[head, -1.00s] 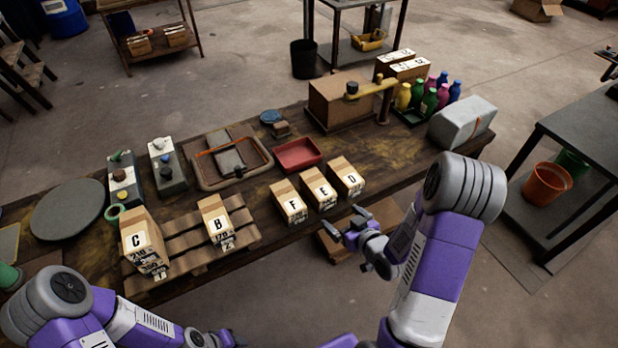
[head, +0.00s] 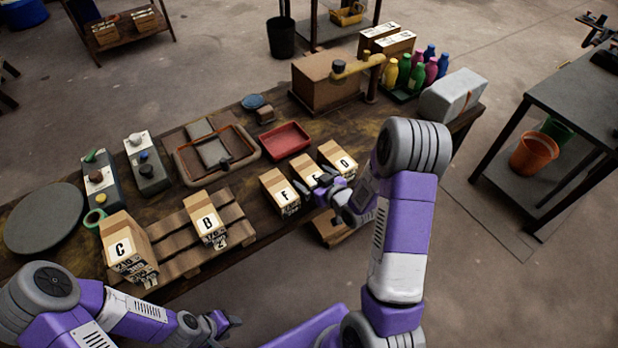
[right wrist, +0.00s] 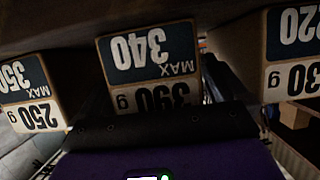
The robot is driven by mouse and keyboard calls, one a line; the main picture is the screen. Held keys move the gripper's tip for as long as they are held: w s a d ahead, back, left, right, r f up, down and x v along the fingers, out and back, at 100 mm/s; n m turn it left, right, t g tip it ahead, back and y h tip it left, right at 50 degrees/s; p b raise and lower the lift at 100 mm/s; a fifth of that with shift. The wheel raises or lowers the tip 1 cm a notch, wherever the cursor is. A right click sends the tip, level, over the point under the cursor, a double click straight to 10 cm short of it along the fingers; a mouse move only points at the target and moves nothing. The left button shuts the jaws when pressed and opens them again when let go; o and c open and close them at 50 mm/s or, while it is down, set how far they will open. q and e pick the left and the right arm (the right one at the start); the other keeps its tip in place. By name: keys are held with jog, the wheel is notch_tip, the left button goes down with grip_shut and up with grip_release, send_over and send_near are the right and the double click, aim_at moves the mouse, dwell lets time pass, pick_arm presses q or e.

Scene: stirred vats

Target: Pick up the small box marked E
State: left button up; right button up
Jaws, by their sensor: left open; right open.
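The small box marked E (head: 307,169) stands on the table in a row between the box marked F (head: 279,187) and the box marked D (head: 338,156). Its letter is now partly covered by my right gripper (head: 318,187), which is open at the box's near side. In the right wrist view a box face reading 340 and 390 g (right wrist: 150,55), upside down, fills the middle, likely box E. I cannot tell whether the fingers touch it. My left gripper (head: 222,323) is open and empty, low in front of the table.
Neighbouring boxes stand close on both sides of E. A red tray (head: 284,140) lies behind the row. Bottles (head: 417,75) stand at the back right.

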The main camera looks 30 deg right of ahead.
jog(key=shift+c, duration=0.2)
jog(key=shift+r, duration=0.1)
jog(key=c, duration=1.3)
